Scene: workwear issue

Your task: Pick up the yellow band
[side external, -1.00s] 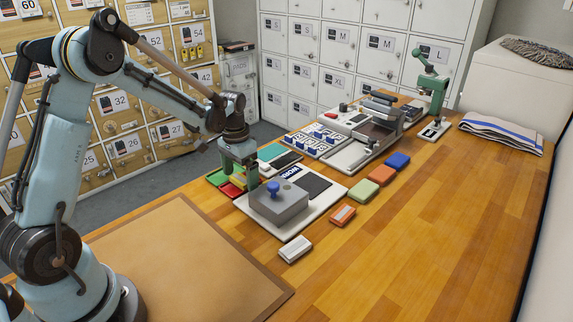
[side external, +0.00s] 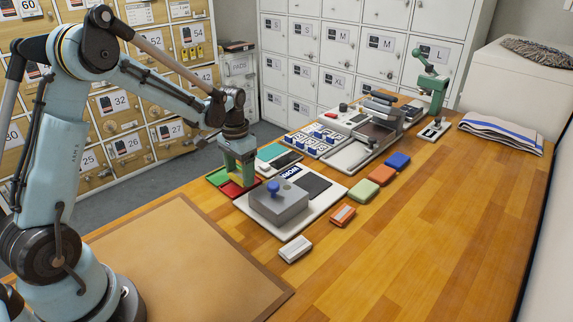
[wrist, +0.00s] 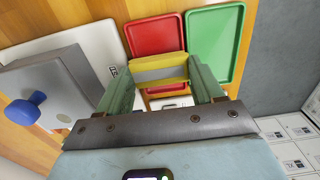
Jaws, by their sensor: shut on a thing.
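The yellow band (wrist: 160,84) is a short strip with a grey face and yellow edges. In the wrist view it spans the gap between my two fingers, in front of the red tray (wrist: 155,36). My gripper (wrist: 161,78) is shut on it, one finger at each end. In the side view my gripper (side external: 239,181) points down over the red tray beside the green tray (side external: 217,177); the band is hard to make out there. How far the band is above the tray is hard to tell.
A grey block with a blue knob (side external: 273,187) stands on a white board right beside my gripper. Orange, green and blue pieces (side external: 363,192) lie to the right. A brown mat (side external: 180,255) lies clear in front; open wood is at the right.

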